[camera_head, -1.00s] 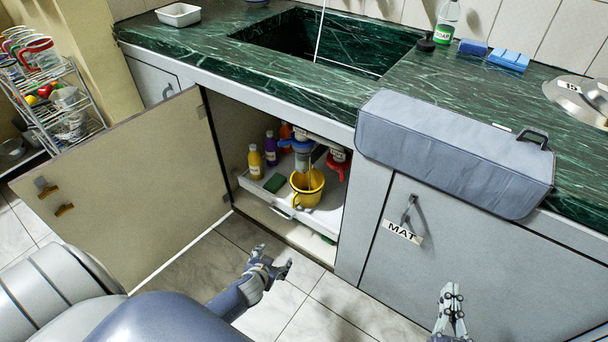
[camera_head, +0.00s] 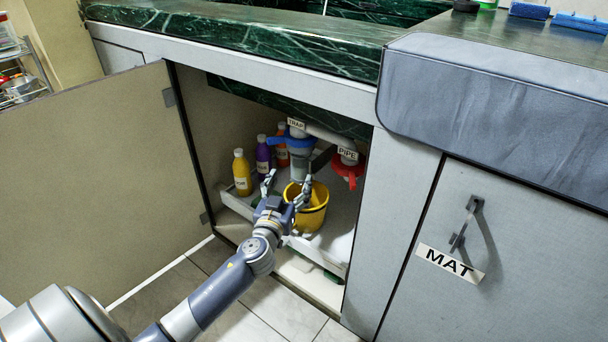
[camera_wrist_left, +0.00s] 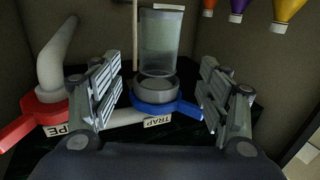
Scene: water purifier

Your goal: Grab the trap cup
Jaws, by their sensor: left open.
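The trap cup (camera_head: 300,165) is a greyish translucent cylinder hanging below a blue collar (camera_head: 291,141) with a TRAP label (camera_head: 296,124) above it, inside the open sink cabinet. In the left wrist view the picture is inverted, and the cup (camera_wrist_left: 160,42) shows with its blue collar (camera_wrist_left: 170,108). My left gripper (camera_head: 287,186) is open at the cabinet opening, in front of and a little below the cup. In the wrist view the fingers (camera_wrist_left: 163,92) stand apart on either side of the cup's line, with nothing between them gripped. My right gripper is out of view.
A yellow bucket (camera_head: 312,212) stands under the trap, close to my left gripper. Yellow (camera_head: 242,174), purple (camera_head: 263,155) and orange bottles stand at left. A red pipe collar (camera_head: 348,170) is at right. The cabinet door (camera_head: 90,170) stands open.

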